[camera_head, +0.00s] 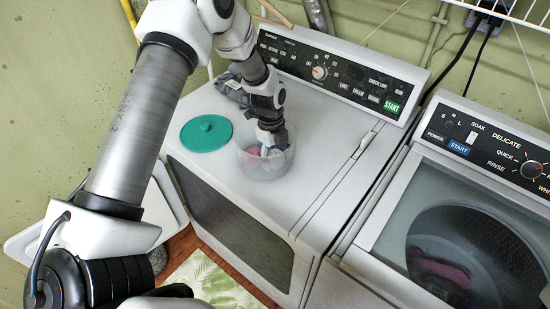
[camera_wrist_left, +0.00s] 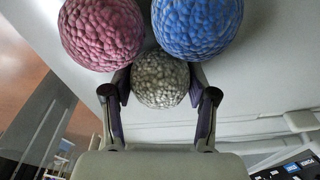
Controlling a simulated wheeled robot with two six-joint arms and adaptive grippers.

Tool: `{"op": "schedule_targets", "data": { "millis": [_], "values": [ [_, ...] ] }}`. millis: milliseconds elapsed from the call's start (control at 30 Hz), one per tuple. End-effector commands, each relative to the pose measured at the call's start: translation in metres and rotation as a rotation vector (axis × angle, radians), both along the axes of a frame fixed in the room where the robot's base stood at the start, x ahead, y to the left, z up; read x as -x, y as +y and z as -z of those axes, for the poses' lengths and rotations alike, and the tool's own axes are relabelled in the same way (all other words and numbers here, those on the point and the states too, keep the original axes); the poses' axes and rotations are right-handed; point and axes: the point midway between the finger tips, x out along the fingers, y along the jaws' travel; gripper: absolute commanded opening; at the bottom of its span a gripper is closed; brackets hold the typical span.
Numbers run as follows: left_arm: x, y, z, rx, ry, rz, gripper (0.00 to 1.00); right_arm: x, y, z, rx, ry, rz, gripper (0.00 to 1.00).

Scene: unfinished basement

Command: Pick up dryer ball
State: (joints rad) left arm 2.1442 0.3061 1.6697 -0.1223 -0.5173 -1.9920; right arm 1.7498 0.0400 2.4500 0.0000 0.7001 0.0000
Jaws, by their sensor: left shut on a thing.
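My left gripper (camera_head: 268,144) reaches down into a clear round tub (camera_head: 262,172) on top of the white dryer (camera_head: 315,120). In the left wrist view, its fingers (camera_wrist_left: 160,84) are shut on a grey-white dryer ball (camera_wrist_left: 161,82), one finger on each side. A pink dryer ball (camera_wrist_left: 101,34) and a blue dryer ball (camera_wrist_left: 197,28) sit beyond it, close beside it at the upper left and upper right. In the head view, the gripper and tub wall hide most of the balls. My right gripper is not in view.
A teal round lid (camera_head: 206,133) lies flat left of the tub. A grey cloth (camera_head: 231,90) lies behind it near the arm. The dryer's control panel (camera_head: 335,72) rises at the back. A washer (camera_head: 450,190) stands at the right. The dryer top right of the tub is clear.

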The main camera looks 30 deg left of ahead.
Motion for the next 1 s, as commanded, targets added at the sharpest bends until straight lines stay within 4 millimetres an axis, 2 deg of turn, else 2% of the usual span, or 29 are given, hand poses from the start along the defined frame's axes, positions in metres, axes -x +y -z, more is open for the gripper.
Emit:
{"op": "schedule_targets", "data": {
  "millis": [167,267,467,800,900,1000],
  "values": [
    [0.0,0.0,-0.006,0.001,-0.001,0.0,0.26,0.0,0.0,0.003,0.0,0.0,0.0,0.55],
    [-0.001,0.0,-0.018,0.002,-0.002,-0.001,0.26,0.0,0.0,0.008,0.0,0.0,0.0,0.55],
    [-0.002,0.0,-0.061,0.001,-0.007,-0.001,0.26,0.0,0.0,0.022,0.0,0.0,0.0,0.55],
    [-0.001,0.0,-0.155,-0.001,-0.005,-0.001,0.26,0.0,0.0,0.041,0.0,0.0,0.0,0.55],
    [-0.001,0.0,-0.171,0.0,-0.002,0.0,0.26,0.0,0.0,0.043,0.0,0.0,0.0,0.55],
    [0.0,0.0,-0.179,0.0,0.0,-0.001,0.26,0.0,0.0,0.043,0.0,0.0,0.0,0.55]
  ]
}}
